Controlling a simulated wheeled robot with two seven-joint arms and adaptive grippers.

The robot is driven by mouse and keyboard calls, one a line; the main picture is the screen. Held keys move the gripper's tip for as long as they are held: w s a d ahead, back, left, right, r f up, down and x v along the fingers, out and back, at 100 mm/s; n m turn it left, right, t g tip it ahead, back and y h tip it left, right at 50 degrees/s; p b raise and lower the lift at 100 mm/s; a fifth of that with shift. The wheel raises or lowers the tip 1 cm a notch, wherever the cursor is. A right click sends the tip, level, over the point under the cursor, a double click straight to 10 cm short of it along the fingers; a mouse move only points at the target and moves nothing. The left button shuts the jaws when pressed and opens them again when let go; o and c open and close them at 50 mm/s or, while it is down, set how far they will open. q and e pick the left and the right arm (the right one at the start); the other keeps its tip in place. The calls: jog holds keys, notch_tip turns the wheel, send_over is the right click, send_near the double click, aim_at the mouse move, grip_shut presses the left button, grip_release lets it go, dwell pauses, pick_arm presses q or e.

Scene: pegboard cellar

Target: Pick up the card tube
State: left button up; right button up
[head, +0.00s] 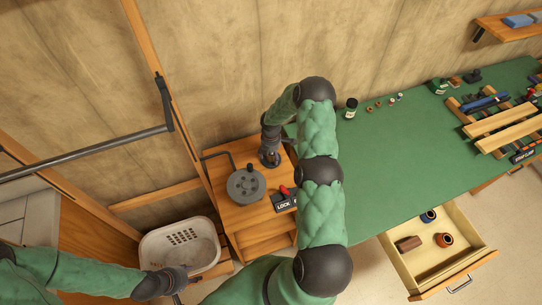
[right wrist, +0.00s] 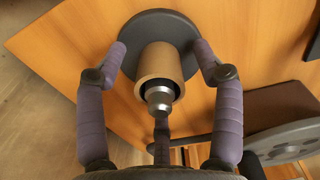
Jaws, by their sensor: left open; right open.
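The card tube (right wrist: 152,62) is a tan, open-ended tube in the right wrist view. It stands around a metallic post (right wrist: 158,97) on a dark round base (right wrist: 128,62), on a wooden top. My right gripper (right wrist: 160,50) is open, with one finger on each side of the tube and a visible gap at each side. In the head view my right gripper (head: 269,156) is over the far part of the small wooden stand and hides the tube. My left gripper (head: 182,279) is open beside the laundry basket, away from the tube.
A white basket (head: 153,249) is on the floor. The green bench (head: 400,150) is right, with an open drawer (head: 465,262) below it.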

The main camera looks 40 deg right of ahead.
jog(key=c, duration=0.9)
jog(key=shift+o, duration=0.2)
